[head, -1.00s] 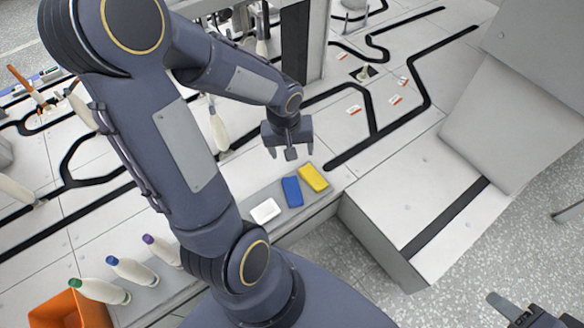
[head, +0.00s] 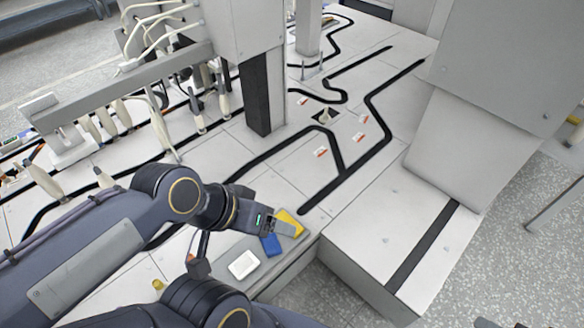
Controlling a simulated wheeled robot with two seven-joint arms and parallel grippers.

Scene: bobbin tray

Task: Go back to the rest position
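My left arm comes in from the left, low across the picture. Its gripper (head: 278,225) points right, over the blue block (head: 271,245) and the yellow block (head: 291,217), partly covering both. I see its side, so the gap between its fingers is hidden, and I cannot tell whether it touches the blocks. A white block (head: 243,264) lies to the left of the blue one on the grey ledge (head: 290,268). Of my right gripper only a dark tip (head: 486,323) shows at the bottom edge.
White bobbins (head: 107,120) hang or stand along a machine rail at the left. A grey column (head: 254,85) rises behind the ledge. A large white box-like housing (head: 375,245) stands to the right. The white surface with black tracks has several small red-and-white labels. Speckled floor is open at far right.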

